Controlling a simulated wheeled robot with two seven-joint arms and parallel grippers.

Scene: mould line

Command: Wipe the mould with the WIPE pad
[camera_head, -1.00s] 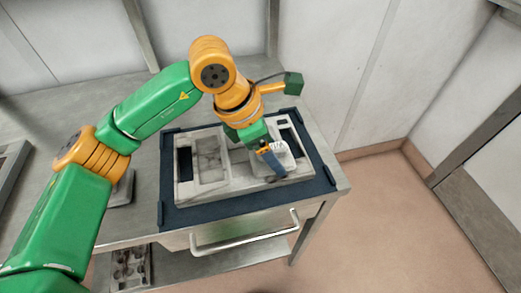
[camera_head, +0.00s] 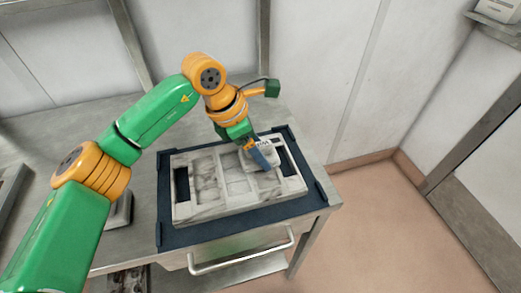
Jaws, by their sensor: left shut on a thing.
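The mould (camera_head: 240,204) is a pale grey, smudged block with several recesses. It lies in a dark blue tray (camera_head: 200,235) on the metal table. My left gripper (camera_head: 254,152) reaches in from the left and is over the right part of the mould. It is shut on the WIPE pad, a pale pad (camera_head: 264,145) with dark lettering and a blue part. The pad is over the right half of the mould; I cannot tell whether it touches. My right gripper is not in view.
The metal table (camera_head: 128,235) has a drawer handle (camera_head: 240,258) at its front and a lower shelf holding a dark item. A grey object (camera_head: 120,212) stands left of the tray, partly behind my arm. Walls stand behind; open floor (camera_head: 400,240) is at the right.

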